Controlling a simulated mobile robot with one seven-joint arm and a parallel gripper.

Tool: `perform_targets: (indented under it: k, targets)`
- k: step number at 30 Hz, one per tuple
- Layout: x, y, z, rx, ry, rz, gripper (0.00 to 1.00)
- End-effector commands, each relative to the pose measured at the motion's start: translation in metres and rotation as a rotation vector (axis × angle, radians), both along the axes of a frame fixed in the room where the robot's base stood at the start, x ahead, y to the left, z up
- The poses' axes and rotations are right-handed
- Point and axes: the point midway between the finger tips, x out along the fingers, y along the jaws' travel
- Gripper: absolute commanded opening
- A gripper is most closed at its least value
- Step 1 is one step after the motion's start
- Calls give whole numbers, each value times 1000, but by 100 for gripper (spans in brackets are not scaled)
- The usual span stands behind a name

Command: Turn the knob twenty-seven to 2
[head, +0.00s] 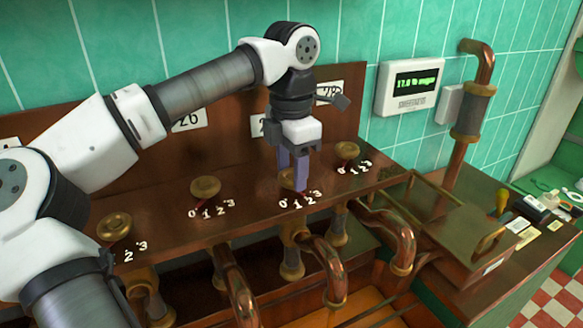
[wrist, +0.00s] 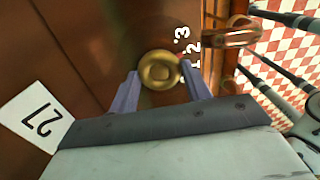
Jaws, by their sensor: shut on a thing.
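Knob twenty-seven is a round brass knob (wrist: 160,70) on the brown panel, with a white label reading 27 (wrist: 38,118) at left in the wrist view. My gripper (wrist: 160,83) has its two purple fingers on either side of the knob and is shut on it. White numerals 1, 2 and 3 (wrist: 188,46) show beyond the right finger. In the head view my gripper (head: 293,182) comes down from above over the knob (head: 288,184), largely hidden by the fingers. The dial (head: 300,200) reads 0 to 3. I cannot tell which number the knob points at.
Similar brass knobs stand on the same ledge: one at right (head: 348,150), one left of centre (head: 205,186), one far left (head: 113,226). Copper pipes (head: 325,270) run below the front edge. A wall display (head: 410,87) and a vertical pipe (head: 466,125) are at right.

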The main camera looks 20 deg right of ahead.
Motion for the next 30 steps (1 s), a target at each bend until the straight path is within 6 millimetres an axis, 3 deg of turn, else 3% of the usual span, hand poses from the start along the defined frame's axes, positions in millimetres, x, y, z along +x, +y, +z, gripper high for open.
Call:
perform_targets:
  k: [16, 17, 21, 30]
  targets:
    - [0, 1, 0, 1, 0, 26, 25]
    - [0, 1, 0, 1, -1, 26, 51]
    - [0, 1, 0, 1, 0, 26, 69]
    - [0, 0, 1, 0, 0, 25, 70]
